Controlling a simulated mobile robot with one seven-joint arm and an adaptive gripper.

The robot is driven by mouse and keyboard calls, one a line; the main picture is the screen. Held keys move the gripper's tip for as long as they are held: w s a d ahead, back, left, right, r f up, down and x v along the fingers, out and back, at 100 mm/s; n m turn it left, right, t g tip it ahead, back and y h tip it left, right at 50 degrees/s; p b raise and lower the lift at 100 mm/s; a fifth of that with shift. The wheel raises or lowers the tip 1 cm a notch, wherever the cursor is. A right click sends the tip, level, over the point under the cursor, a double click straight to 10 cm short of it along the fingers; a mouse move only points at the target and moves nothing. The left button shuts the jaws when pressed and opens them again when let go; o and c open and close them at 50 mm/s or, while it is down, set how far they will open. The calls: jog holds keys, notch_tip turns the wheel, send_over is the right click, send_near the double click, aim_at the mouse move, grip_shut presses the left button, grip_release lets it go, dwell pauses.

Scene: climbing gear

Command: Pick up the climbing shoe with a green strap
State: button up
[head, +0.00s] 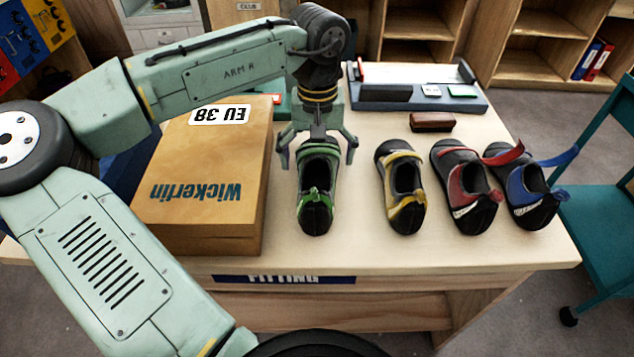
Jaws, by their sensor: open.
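The climbing shoe with a green strap (314,205) lies on the table, just right of the cardboard box, its far end toward my gripper. My gripper (317,157) is open, with its fingers spread to the left and right of the shoe's far part. I cannot tell whether the fingers touch the shoe. My wrist hides the table behind it. To the right stand a yellow shoe (405,205), a red shoe (470,205) and a blue shoe (530,205).
A brown shoe box (180,235) marked Wickerlin stands close left of the green-strap shoe. A grey measuring device (400,95) and a small brown block (432,122) lie at the back of the table (450,255). A teal chair (600,215) is at the right.

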aim_at(317, 169)
jog(key=f, duration=0.4)
jog(key=shift+w+p, duration=0.2)
jog(key=shift+p, duration=0.2)
jog(key=shift+c, duration=0.4)
jog(key=c, duration=1.3)
jog(key=shift+r, duration=0.1)
